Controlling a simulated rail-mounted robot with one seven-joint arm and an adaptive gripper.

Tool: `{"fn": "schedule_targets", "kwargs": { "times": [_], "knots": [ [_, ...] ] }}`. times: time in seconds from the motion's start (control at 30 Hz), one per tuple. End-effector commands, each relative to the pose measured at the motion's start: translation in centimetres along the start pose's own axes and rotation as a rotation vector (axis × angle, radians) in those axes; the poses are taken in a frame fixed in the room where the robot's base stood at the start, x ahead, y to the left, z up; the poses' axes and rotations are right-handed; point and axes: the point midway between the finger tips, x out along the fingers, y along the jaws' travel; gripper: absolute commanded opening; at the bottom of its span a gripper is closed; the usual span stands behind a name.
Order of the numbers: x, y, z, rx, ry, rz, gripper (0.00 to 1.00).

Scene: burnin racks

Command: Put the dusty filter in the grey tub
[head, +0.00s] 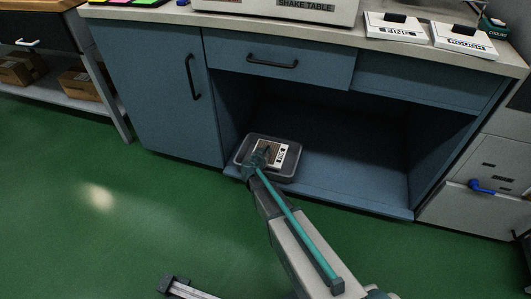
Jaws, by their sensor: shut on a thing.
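A grey tub (242,154) sits at the left front of the open bay under the blue bench. A small filter with a pale frame, a brownish face and a dark-marked white label (280,155) shows over the tub, within its rim. My gripper (262,156) is at the left side of this filter and shut on it. The gripper partly hides the filter and the tub's near left side. I cannot tell whether the filter touches the tub's floor.
The bay's floor (350,185) is clear right of the tub. A blue door (150,90) and a drawer (280,62) are shut. White blocks marked FINE (397,31) and ROUGH (463,44) lie on the bench top beside the shake table (290,8).

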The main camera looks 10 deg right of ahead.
Motion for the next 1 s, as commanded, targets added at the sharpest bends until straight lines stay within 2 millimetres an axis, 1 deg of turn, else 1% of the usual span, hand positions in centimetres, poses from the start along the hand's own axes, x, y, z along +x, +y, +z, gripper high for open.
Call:
{"fn": "schedule_targets", "kwargs": {
  "times": [0.3,0.43,0.47,0.5,0.57,0.6,1.0],
  "knots": [
    [0.22,0.01,0.47,0.0,0.001,0.0,0.0],
    [0.18,0.01,0.37,0.0,0.001,0.0,0.0],
    [0.18,0.01,0.39,0.0,0.0,0.0,0.17],
    [0.18,0.01,0.39,0.0,0.0,0.0,0.23],
    [0.19,0.0,0.38,0.0,0.0,0.0,0.33],
    [0.19,0.0,0.38,0.0,0.0,0.0,0.37],
    [0.06,-0.01,0.09,0.0,0.0,0.0,0.37]
  ]
}}
